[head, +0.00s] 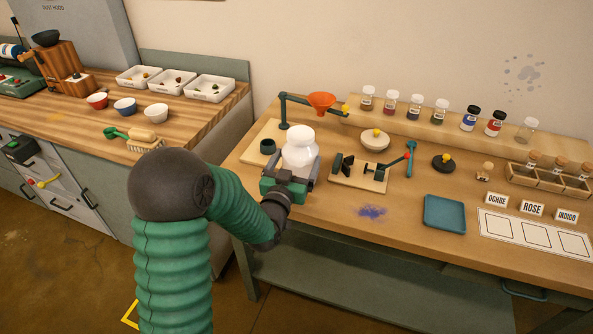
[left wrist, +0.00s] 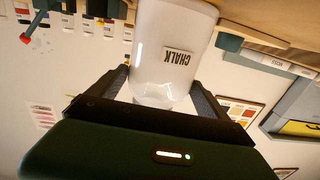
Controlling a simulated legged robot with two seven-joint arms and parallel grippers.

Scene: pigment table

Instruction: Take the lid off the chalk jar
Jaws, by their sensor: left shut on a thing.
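The white chalk jar (head: 301,146) stands upright at the left part of the bench, in front of the orange funnel. In the left wrist view the jar (left wrist: 172,40) appears upside down, with its CHALK label facing me. My left gripper (head: 291,178) is shut on the jar, one finger on each side of its body. The jar's upper end rises clear above the fingers in the head view. I cannot make out a separate lid on it. My right gripper is not in view.
Right of the jar stands a wooden fixture (head: 359,178) with a red-knobbed lever. A teal tray (head: 445,214) is at the front; bare wood lies around the blue powder (head: 372,212).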

